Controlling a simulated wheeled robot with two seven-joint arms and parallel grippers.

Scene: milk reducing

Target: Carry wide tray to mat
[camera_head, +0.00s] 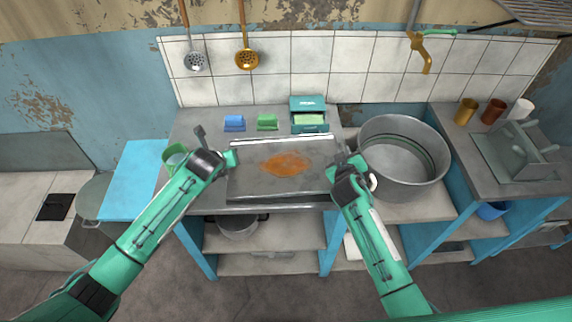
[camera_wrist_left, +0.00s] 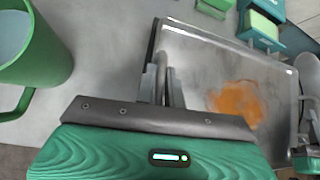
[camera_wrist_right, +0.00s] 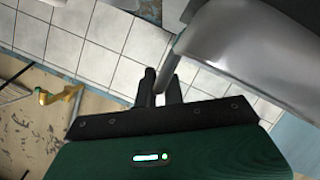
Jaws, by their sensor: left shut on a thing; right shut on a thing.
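The wide grey metal tray (camera_head: 255,186) is over the middle of the counter, with an orange-brown patch (camera_head: 286,164) on its surface. My left gripper (camera_head: 229,160) is shut on the tray's left handle; the left wrist view shows the handle (camera_wrist_left: 164,72) between its fingers. My right gripper (camera_head: 343,160) is at the tray's right side, shut on a metal handle (camera_wrist_right: 165,76). I cannot tell whether the tray touches the counter. No mat can be picked out with certainty.
A large metal pot (camera_head: 402,176) stands close right of my right gripper. A green mug (camera_wrist_left: 38,55) is left of the tray. A blue sponge (camera_head: 234,123), a green sponge (camera_head: 267,121) and a teal box (camera_head: 309,112) sit behind it. A blue panel (camera_head: 132,178) is at left.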

